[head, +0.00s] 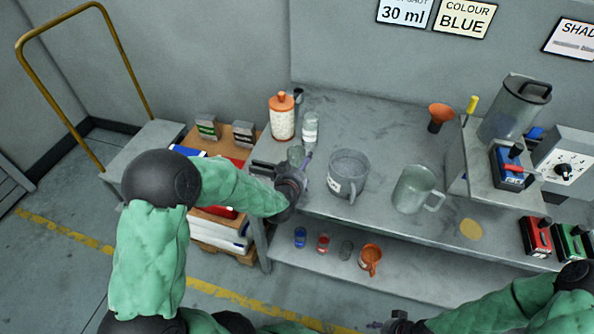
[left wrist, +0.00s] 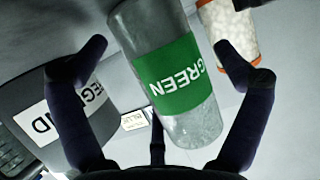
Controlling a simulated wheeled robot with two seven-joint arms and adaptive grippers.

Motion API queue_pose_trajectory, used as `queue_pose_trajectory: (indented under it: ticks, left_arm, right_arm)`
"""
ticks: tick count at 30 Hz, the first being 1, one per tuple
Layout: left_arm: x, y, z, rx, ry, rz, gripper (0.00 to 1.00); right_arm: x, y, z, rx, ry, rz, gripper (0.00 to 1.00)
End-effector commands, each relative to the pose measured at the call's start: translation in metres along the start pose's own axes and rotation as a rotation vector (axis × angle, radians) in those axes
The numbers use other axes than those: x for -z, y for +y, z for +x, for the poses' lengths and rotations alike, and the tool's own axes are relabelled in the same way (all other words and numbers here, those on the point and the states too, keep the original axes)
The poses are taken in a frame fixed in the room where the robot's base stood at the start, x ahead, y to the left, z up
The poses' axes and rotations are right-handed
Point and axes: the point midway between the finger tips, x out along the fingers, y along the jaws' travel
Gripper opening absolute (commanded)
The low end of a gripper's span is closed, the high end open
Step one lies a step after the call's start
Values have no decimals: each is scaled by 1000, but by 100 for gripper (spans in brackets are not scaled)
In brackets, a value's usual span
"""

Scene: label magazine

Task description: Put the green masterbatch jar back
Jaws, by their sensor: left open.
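The green masterbatch jar is a clear jar with a green label reading GREEN; it fills the middle of the left wrist view (left wrist: 178,75).
A clear jug (head: 413,190) stands further right. The lower shelf (head: 330,277) holds small coloured pots and an orange mug (head: 370,258).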

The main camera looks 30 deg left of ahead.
Motion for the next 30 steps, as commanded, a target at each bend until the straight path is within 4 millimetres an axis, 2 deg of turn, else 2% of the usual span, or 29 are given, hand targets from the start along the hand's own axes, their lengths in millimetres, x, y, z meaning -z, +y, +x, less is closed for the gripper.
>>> queue_pose_trajectory:
  ticks: [5,18,24,30]
  left_arm:
    - [5,0,-14,0,0,0,98]
    - [5,0,-98,-1,1,1,98]
    - [4,0,-118,0,2,0,98]
    - [3,0,-122,0,0,0,98]
  right_arm:
    - [0,-3,-8,0,0,0,40]
    - [-1,-12,-33,0,0,0,40]
    - [-1,-13,-38,0,0,0,40]
    - [-1,-14,-38,0,0,0,40]
